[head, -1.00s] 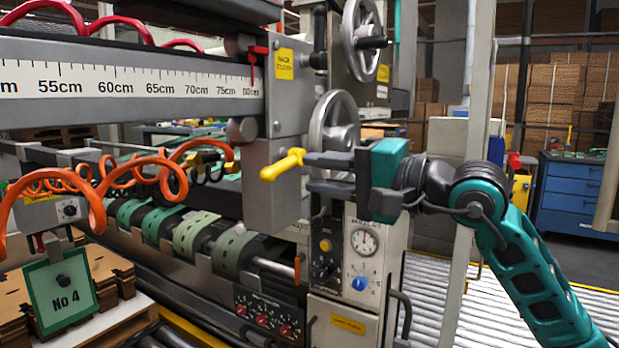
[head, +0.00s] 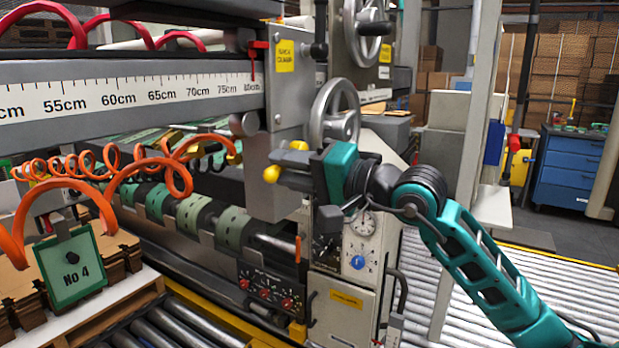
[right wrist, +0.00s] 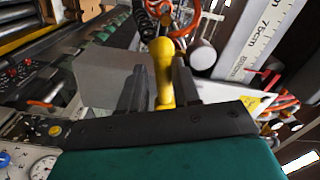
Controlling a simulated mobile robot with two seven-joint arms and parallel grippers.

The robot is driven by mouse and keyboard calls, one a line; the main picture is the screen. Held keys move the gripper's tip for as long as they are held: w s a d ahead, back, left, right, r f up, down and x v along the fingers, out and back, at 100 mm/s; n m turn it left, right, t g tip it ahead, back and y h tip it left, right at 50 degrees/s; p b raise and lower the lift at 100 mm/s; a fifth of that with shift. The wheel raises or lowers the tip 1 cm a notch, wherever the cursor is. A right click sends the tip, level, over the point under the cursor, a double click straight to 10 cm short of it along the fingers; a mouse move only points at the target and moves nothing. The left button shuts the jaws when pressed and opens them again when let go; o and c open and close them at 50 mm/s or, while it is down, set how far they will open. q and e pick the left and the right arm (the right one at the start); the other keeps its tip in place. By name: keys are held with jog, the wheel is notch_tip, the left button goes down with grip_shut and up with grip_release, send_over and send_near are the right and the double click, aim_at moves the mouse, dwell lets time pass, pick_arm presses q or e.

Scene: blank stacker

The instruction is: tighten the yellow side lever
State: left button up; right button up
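The yellow side lever (head: 272,174) sticks out at the side of the grey machine housing, by the end of the ruler rail. My right gripper (head: 288,171) is at the lever, its dark fingers on either side of it. One yellow end shows past the fingertips and another yellow part shows above them; the middle is hidden. In the right wrist view the lever (right wrist: 163,75) stands between the two fingers (right wrist: 160,82), with little or no gap. Whether the fingers press on it cannot be told. My left gripper is not in view.
A grey handwheel (head: 335,112) is just above and behind my right gripper. A panel with a gauge (head: 362,223) and blue knob is below it. Orange coiled hoses (head: 160,170) hang to the left. Roller conveyor (head: 490,290) lies at the right.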

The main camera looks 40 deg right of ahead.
pick_arm(q)
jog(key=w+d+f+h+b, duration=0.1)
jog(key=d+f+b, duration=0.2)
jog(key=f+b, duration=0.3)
jog(key=b, duration=0.4)
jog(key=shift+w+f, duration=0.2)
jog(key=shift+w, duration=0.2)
pick_arm(e)
jog(key=w+d+f+n, duration=0.2)
jog(key=d+f+n, duration=0.1)
jog(key=n, duration=1.1)
jog(key=shift+d+f, duration=0.25)
jog(key=shift+d, duration=0.65)
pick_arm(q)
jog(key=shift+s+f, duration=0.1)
pick_arm(e)
jog(key=shift+s, duration=0.1)
